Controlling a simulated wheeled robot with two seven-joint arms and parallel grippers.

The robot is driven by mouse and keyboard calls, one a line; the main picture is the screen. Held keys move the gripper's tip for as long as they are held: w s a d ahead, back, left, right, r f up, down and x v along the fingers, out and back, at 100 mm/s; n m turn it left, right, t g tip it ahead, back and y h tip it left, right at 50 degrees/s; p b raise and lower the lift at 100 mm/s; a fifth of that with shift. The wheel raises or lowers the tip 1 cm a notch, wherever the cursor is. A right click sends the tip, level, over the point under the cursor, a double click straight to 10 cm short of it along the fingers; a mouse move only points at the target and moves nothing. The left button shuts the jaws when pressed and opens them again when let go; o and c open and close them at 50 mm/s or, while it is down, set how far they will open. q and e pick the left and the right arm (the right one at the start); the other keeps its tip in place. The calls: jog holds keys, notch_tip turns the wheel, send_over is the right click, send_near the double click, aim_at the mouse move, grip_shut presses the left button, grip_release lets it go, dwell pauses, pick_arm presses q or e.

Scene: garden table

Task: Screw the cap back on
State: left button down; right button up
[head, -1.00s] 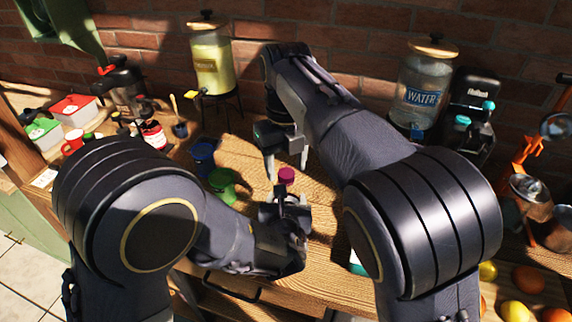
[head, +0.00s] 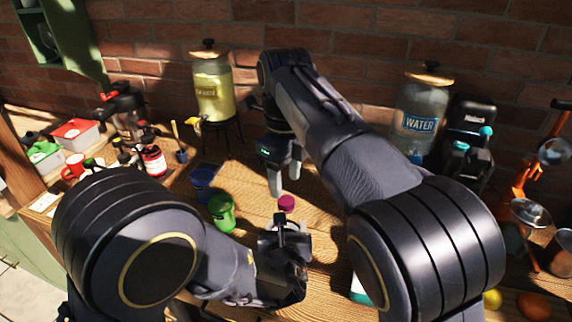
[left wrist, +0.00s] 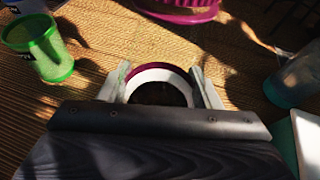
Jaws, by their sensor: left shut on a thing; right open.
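A small magenta cap-like round thing (head: 287,202) shows just beyond my left gripper's fingertips in the head view. My left gripper (head: 283,220) is low over the wooden table. In the left wrist view, my left gripper (left wrist: 162,88) is shut on a round thing (left wrist: 162,74) with a white ring, magenta edge and dark middle. I cannot tell whether it is a cap or an open neck. A ribbed magenta thing (left wrist: 180,10) is cut off at that view's top edge. My right gripper (head: 285,180) is open and empty, its fingers pointing down just above the magenta cap-like thing.
A green cup (head: 222,212) and a blue cup (head: 203,183) stand left of my grippers. A lemonade-coloured dispenser (head: 212,88) and a water dispenser (head: 420,118) stand by the brick wall. Bottles and boxes crowd the left; fruit lies at lower right.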

jog(key=n, duration=0.5)
jog(key=shift+r, duration=0.1)
jog(key=n, duration=0.3)
jog(key=shift+r, duration=0.1)
jog(key=n, duration=0.5)
jog(key=shift+r, duration=0.1)
jog(key=n, duration=0.2)
jog(key=shift+r+n, duration=0.1)
jog(key=shift+n, duration=0.3)
jog(key=n, duration=0.5)
jog(key=shift+r, duration=0.1)
jog(key=n, duration=0.2)
jog(key=shift+r+n, duration=0.1)
jog(key=shift+n, duration=0.3)
jog(key=n, duration=0.4)
jog(key=shift+r+n, duration=0.2)
jog(key=shift+n, duration=0.2)
jog(key=n, duration=0.5)
jog(key=shift+r, duration=0.15)
jog(key=n, duration=0.5)
jog(key=shift+r, duration=0.2)
jog(key=n, duration=0.4)
jog(key=shift+r+n, duration=0.2)
jog(key=shift+n, duration=0.2)
jog(key=n, duration=0.5)
jog(key=shift+r, duration=0.2)
jog(key=shift+f, duration=0.1)
